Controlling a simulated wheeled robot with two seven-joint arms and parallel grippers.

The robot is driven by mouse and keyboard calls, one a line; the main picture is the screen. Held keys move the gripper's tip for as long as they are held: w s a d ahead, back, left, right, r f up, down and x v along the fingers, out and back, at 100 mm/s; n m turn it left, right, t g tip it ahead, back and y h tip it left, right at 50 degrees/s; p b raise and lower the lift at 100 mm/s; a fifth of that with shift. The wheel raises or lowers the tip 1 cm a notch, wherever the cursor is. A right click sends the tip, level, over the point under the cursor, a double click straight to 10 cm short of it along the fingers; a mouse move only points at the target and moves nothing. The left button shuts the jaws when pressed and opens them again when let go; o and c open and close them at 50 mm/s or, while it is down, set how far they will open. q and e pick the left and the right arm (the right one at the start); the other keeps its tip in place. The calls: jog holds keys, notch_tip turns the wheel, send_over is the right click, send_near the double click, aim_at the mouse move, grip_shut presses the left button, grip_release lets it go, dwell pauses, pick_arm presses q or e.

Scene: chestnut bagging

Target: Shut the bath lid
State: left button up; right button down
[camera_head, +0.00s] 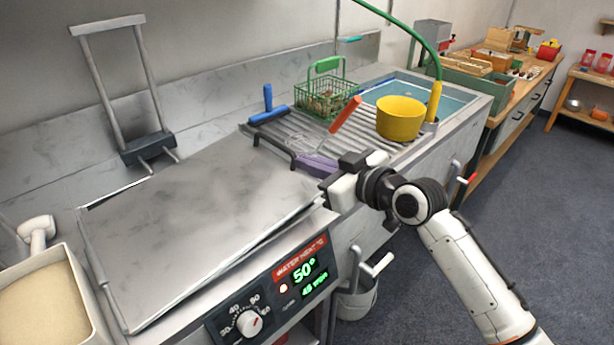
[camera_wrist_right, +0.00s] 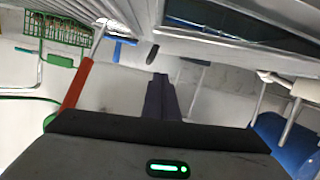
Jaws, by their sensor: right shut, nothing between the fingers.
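The bath lid (camera_head: 205,210) is a broad grey metal plate lying low and almost flat over the bath. A thin gap shows under its front right edge, and a darker slit shows at its back left corner. A dark bar handle (camera_head: 272,146) runs along the lid's right side. My right gripper (camera_head: 302,161) is at that side, close to the handle, its dark purple fingers together and empty. They also show together in the wrist view (camera_wrist_right: 160,80). I cannot tell whether they touch the handle or lid. My left gripper is not in view.
The control panel (camera_head: 290,285) with a dial is on the bath's front. A beige bin (camera_head: 45,305) stands at the left.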

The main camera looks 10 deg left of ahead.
aim_at(307, 186)
jog(key=f, duration=0.2)
jog(key=w+f, duration=0.1)
jog(key=shift+a+f, duration=0.15)
jog(key=shift+a, duration=0.25)
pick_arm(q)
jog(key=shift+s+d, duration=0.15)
pick_arm(e)
jog(key=shift+f, duration=0.5)
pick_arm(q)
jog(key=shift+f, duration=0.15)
pick_arm(e)
jog(key=shift+d+f, duration=0.1)
